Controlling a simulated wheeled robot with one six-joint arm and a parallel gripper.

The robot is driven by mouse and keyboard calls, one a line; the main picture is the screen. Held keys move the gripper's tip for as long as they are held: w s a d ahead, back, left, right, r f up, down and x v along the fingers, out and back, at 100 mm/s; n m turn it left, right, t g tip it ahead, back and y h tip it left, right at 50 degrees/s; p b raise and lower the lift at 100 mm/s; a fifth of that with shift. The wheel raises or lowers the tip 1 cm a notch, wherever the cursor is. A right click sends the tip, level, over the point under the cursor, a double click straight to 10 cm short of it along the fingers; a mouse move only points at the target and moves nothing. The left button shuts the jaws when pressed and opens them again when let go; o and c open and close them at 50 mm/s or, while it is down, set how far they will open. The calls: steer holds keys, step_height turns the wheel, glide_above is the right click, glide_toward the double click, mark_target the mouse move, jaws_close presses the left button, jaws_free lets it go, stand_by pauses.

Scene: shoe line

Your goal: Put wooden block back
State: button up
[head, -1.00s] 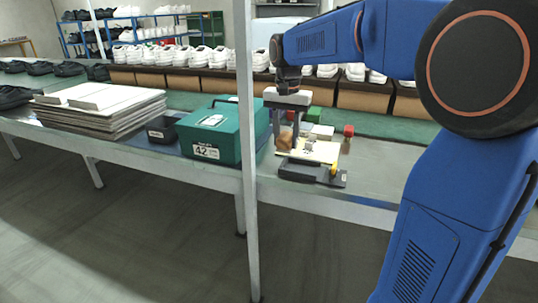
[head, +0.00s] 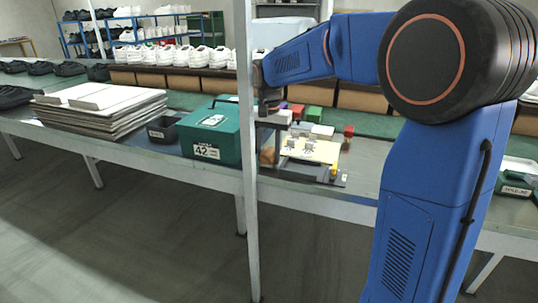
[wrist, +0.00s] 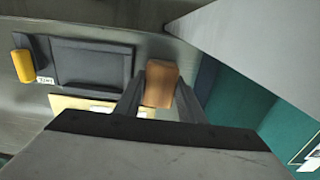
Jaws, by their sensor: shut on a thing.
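The wooden block (head: 268,157) is a small brown block, held between the fingers of my gripper (wrist: 160,92). In the head view my gripper (head: 271,145) is just right of the green box, partly behind the white post. The block is left of the cream board (head: 312,151) and near the dark tray. In the wrist view the block (wrist: 161,84) sits between both fingers, beside the right end of the dark tray (wrist: 122,64). I cannot tell whether the block touches the table.
The green box (head: 212,133) marked 42 is close on the left. The white post (head: 248,220) crosses in front. A small black bin (head: 162,134) and stacked boards (head: 100,112) lie farther left. Coloured blocks, including a red one (head: 348,131), stand behind the board.

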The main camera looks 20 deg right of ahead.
mark_target(269, 151)
steer(key=shift+f, duration=0.25)
steer(key=shift+f, duration=0.15)
steer(key=o, duration=0.6)
steer(key=shift+o, duration=0.2)
step_height(269, 151, up, 12)
steer(key=s+d+f+n+t, duration=0.1)
steer(key=s+d+f+n, duration=0.1)
steer(key=s, duration=0.7)
steer(key=s+d+f+n+t, duration=0.1)
steer(key=s+d+n, duration=0.15)
steer(key=s, duration=0.65)
steer(key=s+d+f+n+t, duration=0.2)
steer(key=s+f, duration=1)
steer(key=s, duration=0.3)
steer(key=shift+s+d+n+t, duration=0.15)
steer(key=shift+d+n+t, duration=0.15)
steer(key=shift+n+t, duration=0.1)
